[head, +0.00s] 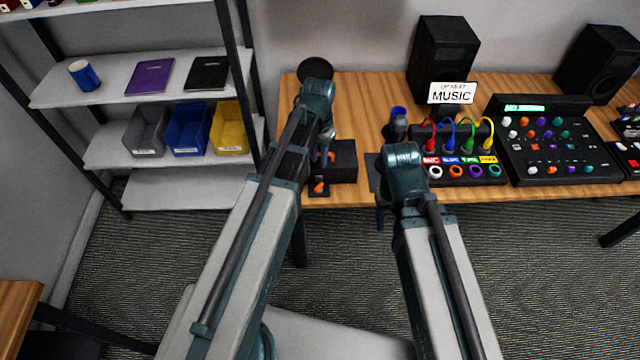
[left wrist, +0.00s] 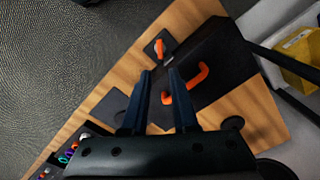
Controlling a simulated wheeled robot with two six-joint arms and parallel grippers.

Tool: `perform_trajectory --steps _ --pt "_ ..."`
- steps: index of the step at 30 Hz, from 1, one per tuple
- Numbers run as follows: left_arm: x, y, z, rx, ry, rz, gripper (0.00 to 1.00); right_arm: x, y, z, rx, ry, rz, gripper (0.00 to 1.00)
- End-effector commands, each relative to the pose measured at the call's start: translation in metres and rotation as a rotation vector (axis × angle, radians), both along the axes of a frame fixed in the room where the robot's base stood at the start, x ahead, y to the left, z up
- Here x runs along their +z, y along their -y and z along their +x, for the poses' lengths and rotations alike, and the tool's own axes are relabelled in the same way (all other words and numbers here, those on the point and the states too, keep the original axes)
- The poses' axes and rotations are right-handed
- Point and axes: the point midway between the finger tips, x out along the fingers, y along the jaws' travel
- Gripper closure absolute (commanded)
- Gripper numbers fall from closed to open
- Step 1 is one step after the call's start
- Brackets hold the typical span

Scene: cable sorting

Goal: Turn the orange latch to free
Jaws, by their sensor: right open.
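A small orange latch (left wrist: 159,47) sits on a square black plate near the table's front edge; it also shows in the head view (head: 319,187). A larger orange handle (left wrist: 187,86) is on the black box (left wrist: 218,60) beside it. My left gripper (left wrist: 159,72) is open and empty, with its fingertips between the latch and the handle in the picture. In the head view my left gripper (head: 326,153) is over the box, partly hidden by its arm. My right gripper (head: 380,218) appears at the table's front edge, mostly hidden by its arm.
A flat black plate (head: 374,172) lies right of the box. Further right are a panel with coloured cables (head: 462,172), a mixer (head: 555,145) and speakers (head: 441,55). A shelf (head: 165,185) with bins stands at the left. Wood between box and plate is clear.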

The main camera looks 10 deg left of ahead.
Motion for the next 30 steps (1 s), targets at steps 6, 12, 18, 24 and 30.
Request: perform_trajectory --steps 6,12,18,24,30 --pt "-0.034 0.000 0.000 0.000 0.000 0.000 0.72 -0.034 0.000 0.000 0.000 0.000 0.000 0.50" --pt "-0.062 0.000 0.000 0.000 0.000 0.000 0.72 -0.062 0.000 0.000 0.000 0.000 0.000 0.50" --pt "-0.090 0.000 0.000 0.000 0.000 0.000 0.72 -0.090 0.000 0.000 0.000 0.000 0.000 0.50" --pt "-0.115 0.000 0.000 0.000 0.000 0.000 0.72 -0.115 0.000 0.000 0.000 0.000 0.000 0.50" --pt "-0.124 0.000 0.000 0.000 0.000 0.000 0.72 -0.124 0.000 0.000 0.001 0.000 0.000 0.50"
